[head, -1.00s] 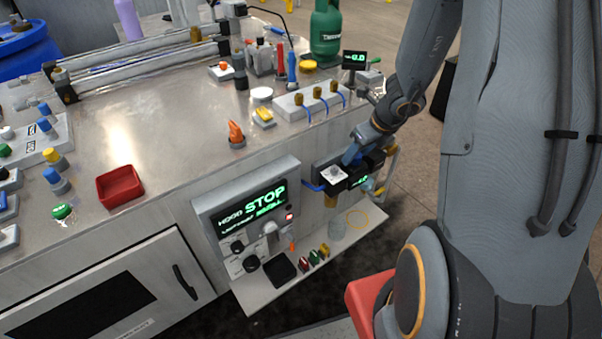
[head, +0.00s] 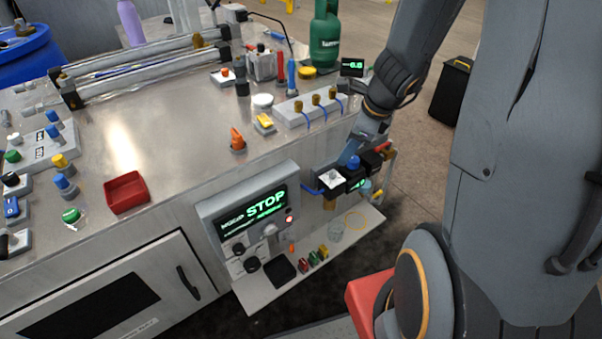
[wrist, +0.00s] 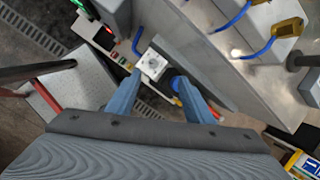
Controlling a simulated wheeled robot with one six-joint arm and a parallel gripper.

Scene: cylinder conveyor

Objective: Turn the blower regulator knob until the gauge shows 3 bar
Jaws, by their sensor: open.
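A blue knob (head: 353,162) sits on the black regulator block at the table's right front face. In the wrist view the blue knob (wrist: 179,84) shows beside the right finger's tip. A small display with green digits (head: 358,184) is just below the knob; its reading is too small to tell. My gripper (head: 350,154) is over the block, close to the knob. In the wrist view my gripper (wrist: 160,82) is open, its two blue-grey fingers apart with nothing held between them. I cannot tell whether a finger touches the knob.
A white square plate (head: 332,178) is left of the knob. A control panel showing STOP (head: 265,203) is further left, above a small shelf (head: 265,299). A manifold with blue hoses (head: 290,117) and another green display (head: 352,66) stand on the table above.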

